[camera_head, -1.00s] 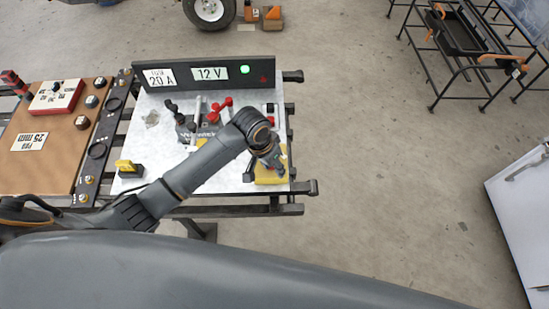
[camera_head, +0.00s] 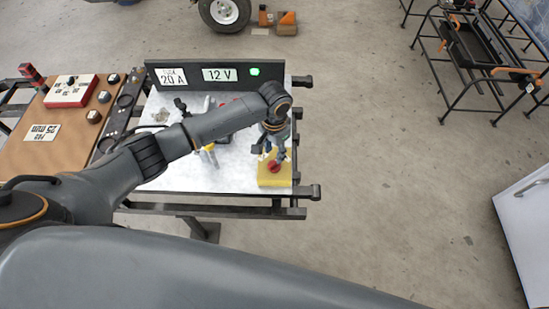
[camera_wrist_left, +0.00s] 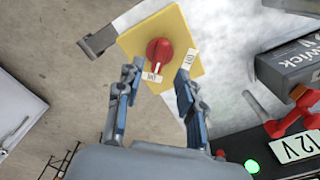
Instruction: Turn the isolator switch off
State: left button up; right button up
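The isolator switch is a red knob (camera_head: 274,168) on a yellow plate (camera_head: 268,180) at the table's front right corner. In the left wrist view the red knob (camera_wrist_left: 158,50) sits on the yellow plate (camera_wrist_left: 185,35), with a white mark on its handle toward the "ON" label (camera_wrist_left: 151,77). A second small label (camera_wrist_left: 189,58) lies to the right, its text unclear. My left gripper (camera_head: 270,150) is just behind the knob in the head view. In the wrist view the left gripper (camera_wrist_left: 159,68) is open, fingers spread below the knob, with nothing between them. My right gripper is out of view.
A black panel (camera_head: 205,87) stands at the table's back with "20 A" and "12 V" labels and a lit green lamp (camera_head: 254,71). A brown board (camera_head: 62,140) is on the left.

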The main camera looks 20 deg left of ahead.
aim_at(274, 161)
pick_arm(q)
notch_tip(274, 161, down, 5)
jog(key=shift+f, duration=0.1)
dwell(0.3)
grip_shut()
